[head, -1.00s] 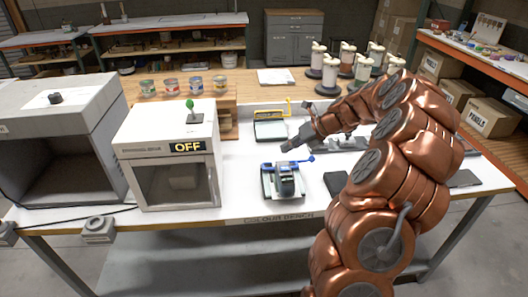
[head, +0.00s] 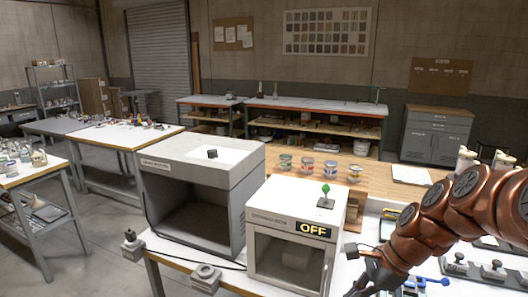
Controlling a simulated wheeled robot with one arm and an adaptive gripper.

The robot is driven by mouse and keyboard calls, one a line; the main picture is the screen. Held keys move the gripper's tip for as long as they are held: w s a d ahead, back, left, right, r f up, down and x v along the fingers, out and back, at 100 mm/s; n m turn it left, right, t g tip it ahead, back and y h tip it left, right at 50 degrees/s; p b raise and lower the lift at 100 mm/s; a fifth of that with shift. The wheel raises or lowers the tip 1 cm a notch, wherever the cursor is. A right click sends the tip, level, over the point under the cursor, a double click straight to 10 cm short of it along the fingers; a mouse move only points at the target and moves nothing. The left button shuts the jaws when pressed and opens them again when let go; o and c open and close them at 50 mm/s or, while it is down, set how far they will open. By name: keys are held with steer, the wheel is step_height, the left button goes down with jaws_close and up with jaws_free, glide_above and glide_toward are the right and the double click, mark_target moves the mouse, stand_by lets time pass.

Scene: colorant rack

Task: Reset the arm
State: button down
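My copper arm comes in from the right edge in the head view. My gripper (head: 366,282) is at its end, low over the white bench (head: 349,262), to the right of the small grey box with an "OFF" display (head: 313,230). Its fingers are dark, small and partly cut off by the bottom edge, so I cannot tell whether they are open or hold anything. A blue-handled device (head: 437,282) is partly hidden just right of the gripper.
A larger grey booth (head: 198,180) stands left of the small box. Several paint cans (head: 308,166) stand on the wooden ledge behind. White dispensers (head: 466,160) are at the right edge. A floor gap separates the bench from side tables (head: 126,137) at left.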

steer(key=s+f+n+g+h, duration=0.1)
steer(key=s+n+h, duration=0.1)
steer(key=s+n, duration=0.6)
steer(key=s+a+f+n+g+h, duration=0.1)
steer(key=s+f+n+h, duration=0.1)
steer(key=s+n, duration=0.7)
steer(key=s+h+b, duration=0.1)
steer(key=s, duration=0.5)
steer(key=shift+s+f+n+g, duration=0.2)
steer(key=shift+s+n+g, duration=0.1)
steer(key=shift+s+g, duration=0.1)
